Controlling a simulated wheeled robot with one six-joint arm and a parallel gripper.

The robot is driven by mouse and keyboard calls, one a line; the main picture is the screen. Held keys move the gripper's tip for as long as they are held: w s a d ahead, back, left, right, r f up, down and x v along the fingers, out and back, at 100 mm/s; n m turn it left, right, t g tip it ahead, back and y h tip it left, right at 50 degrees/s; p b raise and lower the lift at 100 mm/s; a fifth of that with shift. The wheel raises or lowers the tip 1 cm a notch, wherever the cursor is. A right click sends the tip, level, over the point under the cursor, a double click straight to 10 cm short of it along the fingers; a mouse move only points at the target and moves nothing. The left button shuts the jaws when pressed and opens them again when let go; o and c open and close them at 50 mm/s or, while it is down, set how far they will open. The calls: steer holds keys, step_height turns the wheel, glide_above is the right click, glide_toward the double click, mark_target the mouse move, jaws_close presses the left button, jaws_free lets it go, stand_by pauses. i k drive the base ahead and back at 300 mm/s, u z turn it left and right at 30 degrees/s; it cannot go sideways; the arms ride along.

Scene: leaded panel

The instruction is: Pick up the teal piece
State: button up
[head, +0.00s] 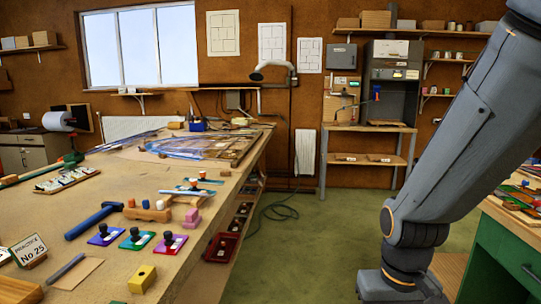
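A teal piece (137,240) with a black knob on top lies flat on the wooden workbench (95,205) at the left. It sits between a blue-violet piece (106,235) and a magenta piece (170,244), each with a similar black knob. It appears apart from both. My arm comes down at the right of the view, over the floor and away from the bench.
A blue hammer (95,220), a yellow block (142,279), a wooden block with pegs (147,212) and pink blocks (192,219) surround the pieces. A "No 25" sign (28,250) stands at left.

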mark_target(194, 183)
steer(key=z, duration=0.2)
steer(key=i, duration=1.7)
steer(key=u, duration=0.9)
steer(key=i, duration=1.1)
steer(key=u, duration=0.65)
